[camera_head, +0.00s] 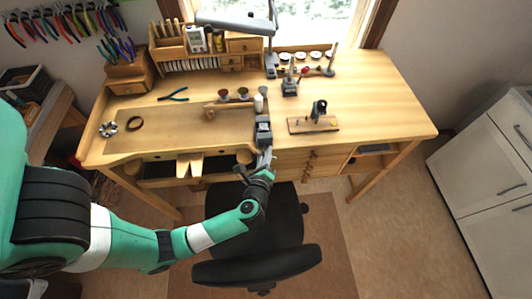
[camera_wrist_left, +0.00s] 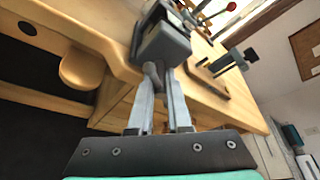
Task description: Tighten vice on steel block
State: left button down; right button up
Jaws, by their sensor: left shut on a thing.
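The grey vice (camera_head: 263,132) is fixed at the front edge of the wooden workbench. In the left wrist view the vice (camera_wrist_left: 163,44) shows close up, with its dark front end facing me. My left gripper (camera_head: 267,161) reaches up to the front of the vice from below. In the left wrist view its two fingers (camera_wrist_left: 163,76) are close together, shut on the vice handle (camera_wrist_left: 152,74) just under the front end. I cannot make out the steel block clearly; the jaw gap is too small to read in the head view. My right gripper is not in view.
The workbench (camera_head: 390,115) has free room at its right. A small stand on a wooden board (camera_head: 313,125) is right of the vice. A black chair (camera_head: 257,262) stands below my left arm.

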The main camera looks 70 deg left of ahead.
pick_arm(q)
jog(key=shift+r+m+g+p, duration=0.25)
jog(key=shift+m+g+p, duration=0.35)
jog(key=shift+p, duration=0.6)
jog(key=m+g+p, duration=0.1)
jog(key=m+p, duration=0.1)
jog(key=shift+w+m, duration=0.1)
jog(key=shift+m, duration=0.2)
jog(key=shift+f+m+g+y+p, duration=0.15)
jog(key=shift+m+g+y+p, duration=0.25)
jog(key=shift+m+g, duration=0.75)
jog(key=shift+f+m+g, duration=0.1)
jog(key=shift+m+g, duration=0.65)
jog(key=shift+m, duration=0.5)
jog(key=m+g+y+b, duration=0.1)
jog(key=m+b, duration=0.1)
jog(key=shift+m, duration=0.3)
jog(key=m+g+y+b, duration=0.1)
jog(key=m+b, duration=0.1)
jog(key=shift+f+m+g, duration=0.1)
jog(key=shift+m+g, duration=0.2)
jog(key=m+g+y+b, duration=0.1)
jog(key=m+b, duration=0.2)
jog(key=shift+m+y, duration=0.3)
jog(key=shift+r+m+y+b, duration=0.2)
jog(key=shift+m+y+b, duration=0.4)
jog(key=shift+m+b, duration=0.65)
